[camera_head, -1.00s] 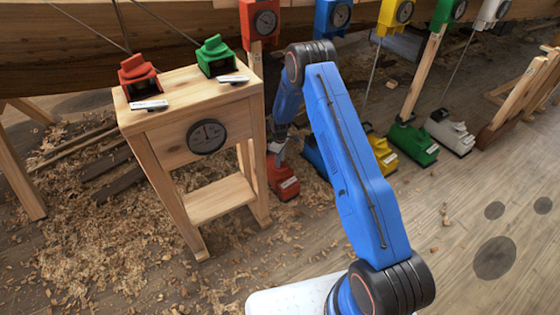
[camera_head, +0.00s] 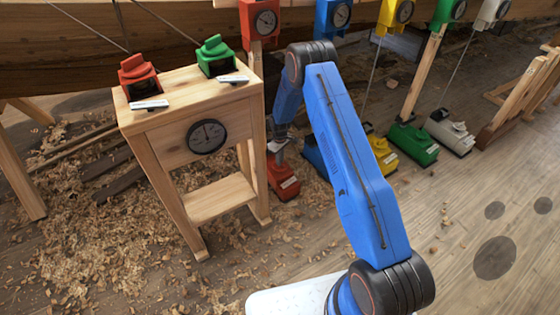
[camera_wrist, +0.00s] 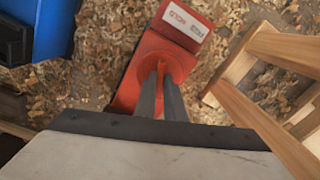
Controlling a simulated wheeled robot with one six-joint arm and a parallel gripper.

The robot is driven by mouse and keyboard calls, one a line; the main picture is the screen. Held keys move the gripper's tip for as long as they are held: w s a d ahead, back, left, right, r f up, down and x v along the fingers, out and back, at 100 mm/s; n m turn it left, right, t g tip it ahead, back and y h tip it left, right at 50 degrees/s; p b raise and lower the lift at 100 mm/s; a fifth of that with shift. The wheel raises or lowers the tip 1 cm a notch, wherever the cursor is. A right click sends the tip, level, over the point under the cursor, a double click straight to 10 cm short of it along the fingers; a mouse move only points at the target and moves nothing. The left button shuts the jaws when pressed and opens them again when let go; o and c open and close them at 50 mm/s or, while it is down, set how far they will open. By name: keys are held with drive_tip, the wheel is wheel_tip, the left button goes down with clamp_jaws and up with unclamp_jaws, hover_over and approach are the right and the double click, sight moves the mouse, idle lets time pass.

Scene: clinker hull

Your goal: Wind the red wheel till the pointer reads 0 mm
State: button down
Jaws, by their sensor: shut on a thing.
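The red unit (camera_head: 283,182) stands on the floor below the bow, and its white label shows in the wrist view. Its round red wheel (camera_wrist: 182,58) has a raised part in the middle. My gripper (camera_wrist: 160,74) reaches down over the wheel, its two fingers close together and shut on the raised part. In the head view my gripper (camera_head: 277,145) is small and partly covered by my arm. A red-framed round dial (camera_head: 265,22) hangs on a post above the unit. Its pointer is too small to read surely.
A wooden stand (camera_head: 205,150) with a round gauge and red and green clamps on top is close left of my gripper. Blue, yellow, green (camera_head: 413,143) and white (camera_head: 449,131) floor units stand in a row to the right. Shavings litter the floor; the front right is clear.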

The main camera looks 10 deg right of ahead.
drive_tip(key=m, duration=0.4)
drive_tip(key=shift+m, duration=0.3)
drive_tip(key=m, duration=0.4)
drive_tip(key=shift+m, duration=0.3)
drive_tip(key=c, duration=1.8)
unclamp_jaws()
drive_tip(key=shift+c, duration=0.2)
wheel_tip(320, 180, up, 18)
drive_tip(key=shift+f, duration=0.25)
